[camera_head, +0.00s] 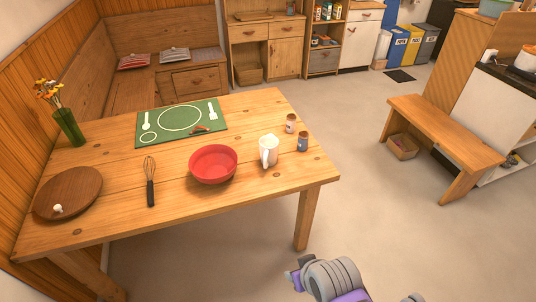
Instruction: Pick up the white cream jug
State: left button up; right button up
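The white cream jug (270,148) stands upright near the right edge of the wooden table, between a red bowl and two small jars. Its handle side faces the front of the table. Nothing touches it. Part of my arm, grey and purple, shows at the bottom edge, in front of and below the table, well apart from the jug. The small end piece (295,275) of this arm may be my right gripper, but its fingers cannot be made out. My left gripper is not in view.
The wooden table (110,180) holds a red bowl (213,164), a whisk (151,185), a round wooden board (68,193), a green placemat (200,110), a flower vase (69,127) and two jars (302,142). A bench (445,130) stands right; the floor between is clear.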

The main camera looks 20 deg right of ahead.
aim_at(269, 145)
jog(key=i+j, duration=0.1)
jog(key=i, duration=0.5)
jog(key=i+z, duration=0.15)
jog(key=i, duration=0.45)
